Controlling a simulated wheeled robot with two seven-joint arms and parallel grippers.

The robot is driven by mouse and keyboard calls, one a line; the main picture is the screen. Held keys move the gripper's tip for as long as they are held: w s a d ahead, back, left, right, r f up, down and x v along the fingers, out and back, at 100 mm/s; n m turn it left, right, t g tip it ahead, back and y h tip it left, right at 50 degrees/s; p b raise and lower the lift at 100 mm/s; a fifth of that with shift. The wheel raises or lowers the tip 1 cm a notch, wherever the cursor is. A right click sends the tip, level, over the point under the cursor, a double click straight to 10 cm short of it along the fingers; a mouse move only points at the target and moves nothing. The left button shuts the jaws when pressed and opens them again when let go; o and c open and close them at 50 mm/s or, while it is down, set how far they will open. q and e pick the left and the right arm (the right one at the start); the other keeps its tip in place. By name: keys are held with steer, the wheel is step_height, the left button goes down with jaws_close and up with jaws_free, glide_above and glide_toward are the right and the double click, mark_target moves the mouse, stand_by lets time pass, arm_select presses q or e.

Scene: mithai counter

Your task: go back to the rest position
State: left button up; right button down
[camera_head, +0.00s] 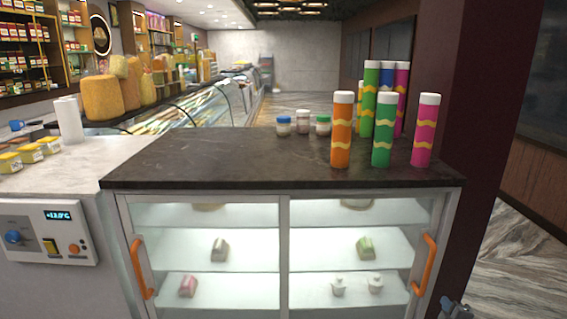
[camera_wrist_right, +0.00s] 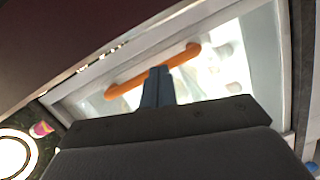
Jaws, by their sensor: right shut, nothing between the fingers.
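My right gripper (camera_head: 455,308) shows at the bottom right of the head view, low and just right of the cabinet's right orange handle (camera_head: 425,266). In the right wrist view its dark fingers (camera_wrist_right: 158,75) are together with nothing between them. An orange handle (camera_wrist_right: 152,69) shows beyond the fingertips there; I cannot tell the exact gap. My left gripper is in neither view.
A glass-front cabinet (camera_head: 283,185) with a dark top stands ahead, its sliding doors closed. Several tall tubes, such as an orange one (camera_head: 341,135), and small jars (camera_head: 303,122) stand on top. A dark pillar (camera_head: 490,130) rises at the right. Marbled floor (camera_head: 515,265) lies clear beyond it.

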steer(key=s+a+f+m+g+y, duration=0.1)
steer(key=s+a+f+m+g, duration=0.2)
steer(key=s+a+f, duration=0.4)
steer(key=s+a+f+m+g+y, duration=0.2)
steer(key=s+a+f+m+g, duration=0.2)
steer(key=s+a, duration=1.3)
steer(key=s+a+f+m+g+y, duration=0.1)
steer(key=s+a+f+m+g, duration=0.3)
steer(key=s, duration=1.3)
steer(key=a+f+g, duration=0.3)
steer(key=a+f, duration=0.3)
steer(key=a, duration=0.2)
steer(key=shift+a+f, duration=0.15)
steer(key=shift+s+y, duration=0.1)
steer(key=shift+y, duration=0.2)
steer(key=shift+w, duration=0.2)
